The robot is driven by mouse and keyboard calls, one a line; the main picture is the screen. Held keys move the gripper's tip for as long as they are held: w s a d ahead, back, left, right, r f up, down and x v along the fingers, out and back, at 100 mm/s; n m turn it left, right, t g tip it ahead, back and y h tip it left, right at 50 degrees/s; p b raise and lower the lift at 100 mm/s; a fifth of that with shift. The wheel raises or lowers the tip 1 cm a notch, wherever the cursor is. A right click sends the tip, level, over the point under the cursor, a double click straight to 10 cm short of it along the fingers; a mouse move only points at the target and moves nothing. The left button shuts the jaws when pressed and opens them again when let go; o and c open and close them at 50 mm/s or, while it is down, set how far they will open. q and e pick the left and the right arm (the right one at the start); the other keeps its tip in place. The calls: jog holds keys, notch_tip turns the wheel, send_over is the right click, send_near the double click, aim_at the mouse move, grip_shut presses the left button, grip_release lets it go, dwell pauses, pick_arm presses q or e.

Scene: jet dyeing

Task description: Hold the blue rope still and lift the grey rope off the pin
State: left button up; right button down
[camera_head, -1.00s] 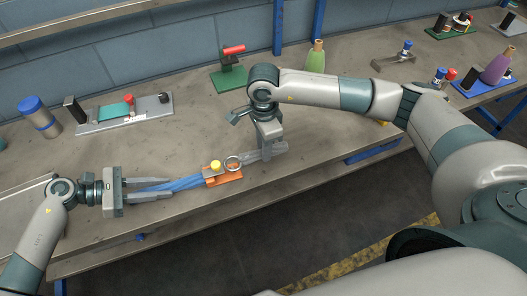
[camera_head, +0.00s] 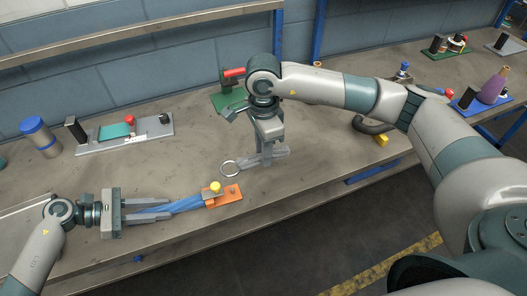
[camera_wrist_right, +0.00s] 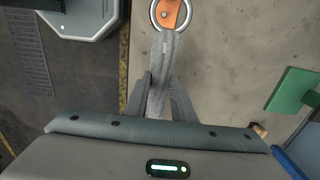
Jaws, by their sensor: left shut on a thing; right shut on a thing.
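The blue rope (camera_head: 187,205) lies low over the bench, running to an orange block (camera_head: 228,199) with a yellow knob (camera_head: 215,187). My left gripper (camera_head: 164,207) is shut on the blue rope, left of the block. My right gripper (camera_head: 268,160) is shut on the grey rope (camera_head: 250,162), which has a metal ring (camera_head: 229,168) at its end. The ring appears apart from the block and above it. In the right wrist view, the grey rope (camera_wrist_right: 163,65) runs between the fingers, and the orange block shows through the ring (camera_wrist_right: 154,14). The pin is small on the block.
A green stand (camera_head: 229,100) with a red handle is behind my right gripper. A grey plate fixture (camera_head: 155,134) and a blue-capped canister (camera_head: 40,138) stand at the back left. A purple bottle (camera_head: 491,88) is at the far right. The bench between is mostly clear.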

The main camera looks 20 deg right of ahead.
pick_arm(q)
jog(key=o, duration=1.2)
jog(key=shift+c, duration=0.2)
jog(key=v, duration=1.2)
jog(key=shift+f, duration=0.1)
